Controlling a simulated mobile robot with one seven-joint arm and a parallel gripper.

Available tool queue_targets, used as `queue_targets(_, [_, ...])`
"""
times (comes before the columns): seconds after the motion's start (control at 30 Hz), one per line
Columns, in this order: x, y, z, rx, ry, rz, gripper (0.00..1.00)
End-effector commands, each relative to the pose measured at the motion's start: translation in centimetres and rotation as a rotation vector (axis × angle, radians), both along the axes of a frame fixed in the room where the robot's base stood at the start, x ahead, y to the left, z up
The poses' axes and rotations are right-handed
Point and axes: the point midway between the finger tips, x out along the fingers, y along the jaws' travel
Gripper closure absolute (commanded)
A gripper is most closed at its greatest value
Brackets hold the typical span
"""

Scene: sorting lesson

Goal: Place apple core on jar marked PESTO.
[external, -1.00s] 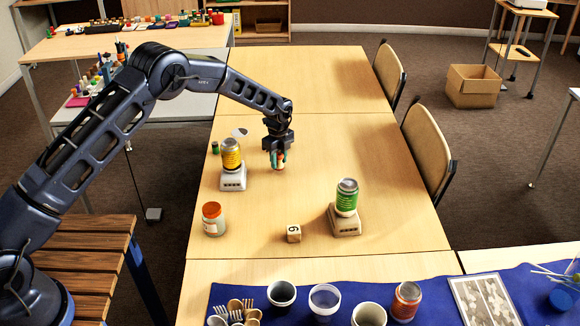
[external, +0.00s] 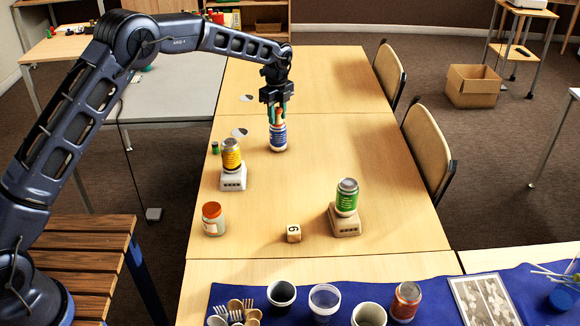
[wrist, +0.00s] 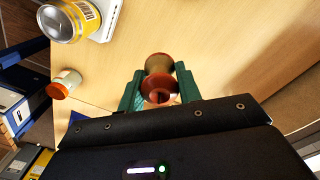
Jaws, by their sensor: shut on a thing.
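My gripper (external: 279,116) is above the table, its green fingers shut on the apple core (wrist: 158,88), a red-brown, waisted piece seen in the wrist view. A blue-labelled jar (external: 278,137) stands upright just below the fingertips in the external view; I cannot tell whether the core touches it. A jar with an orange lid (external: 213,220) stands at the table's left; it also shows in the wrist view (wrist: 66,82). A green-labelled can (external: 346,198) stands on a beige stand. No label is legible, so I cannot tell which jar says PESTO.
A yellow can (external: 231,156) stands on a white stand (external: 233,180) left of the gripper. A small green jar (external: 215,148) and a grey-white disc (external: 239,132) are near it. The table's right middle is clear.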

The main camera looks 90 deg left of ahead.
Motion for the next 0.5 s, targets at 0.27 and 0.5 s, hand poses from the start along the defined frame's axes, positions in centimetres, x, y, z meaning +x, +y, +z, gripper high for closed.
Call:
queue_targets(0.27, [-2.3, -3.8, 3.1, 0.001, -0.002, 0.004, 0.87])
queue_targets(0.5, [-5.4, -8.6, 5.6, -0.001, -0.002, 0.010, 0.87])
